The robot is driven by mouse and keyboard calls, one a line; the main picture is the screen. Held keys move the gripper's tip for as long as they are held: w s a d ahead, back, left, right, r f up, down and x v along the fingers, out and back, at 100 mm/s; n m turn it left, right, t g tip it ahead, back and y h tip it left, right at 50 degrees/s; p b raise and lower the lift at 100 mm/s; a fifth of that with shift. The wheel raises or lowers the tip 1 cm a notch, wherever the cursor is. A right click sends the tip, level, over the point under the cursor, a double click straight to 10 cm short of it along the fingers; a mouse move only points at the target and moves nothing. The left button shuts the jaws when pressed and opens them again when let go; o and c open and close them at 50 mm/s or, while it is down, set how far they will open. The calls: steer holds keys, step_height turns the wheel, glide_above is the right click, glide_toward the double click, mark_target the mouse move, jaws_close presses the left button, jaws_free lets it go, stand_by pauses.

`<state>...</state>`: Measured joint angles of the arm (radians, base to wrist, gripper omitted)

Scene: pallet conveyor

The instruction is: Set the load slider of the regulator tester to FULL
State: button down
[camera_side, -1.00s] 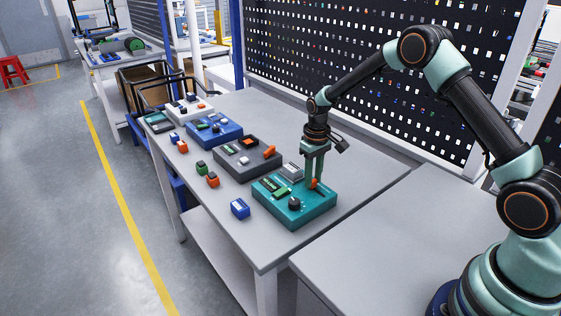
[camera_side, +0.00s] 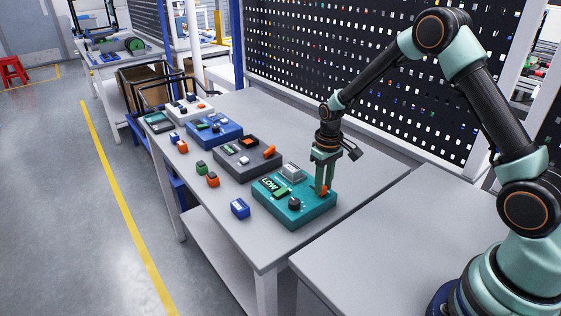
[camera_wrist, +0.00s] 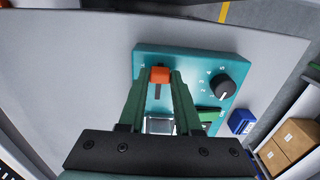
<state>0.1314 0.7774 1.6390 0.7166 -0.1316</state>
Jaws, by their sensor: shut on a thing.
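The regulator tester is a teal box (camera_side: 297,215) at the front of the row on the bench; it also shows in the wrist view (camera_wrist: 195,62). Its orange slider knob (camera_side: 324,190) sits at the right end of its top in the side view. My gripper (camera_side: 320,188) points down and is shut on this knob. In the wrist view the orange knob (camera_wrist: 159,75) stands between my two green fingers, at the far end of a dark slot (camera_wrist: 158,92).
A grey device (camera_side: 247,160), a blue device (camera_side: 214,134) and a white device (camera_side: 189,108) stand farther along the bench. A blue block (camera_side: 240,208) and several small coloured blocks lie along the left edge. The bench right of the tester is clear.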

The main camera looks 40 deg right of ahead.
mark_target(324, 188)
steer(key=shift+s, duration=0.2)
steer(key=c, duration=0.6)
jaws_free()
step_height(324, 188, up, 12)
steer(key=shift+r, duration=0.15)
steer(key=s+a+r+t, duration=0.2)
steer(key=s+a+r, duration=0.1)
steer(key=s+r, duration=0.3)
steer(key=s+a+r+t, duration=0.3)
steer(key=s+r, duration=0.3)
steer(key=s, duration=0.4)
steer(key=shift+s+t, duration=0.25)
steer(key=shift+t, duration=0.05)
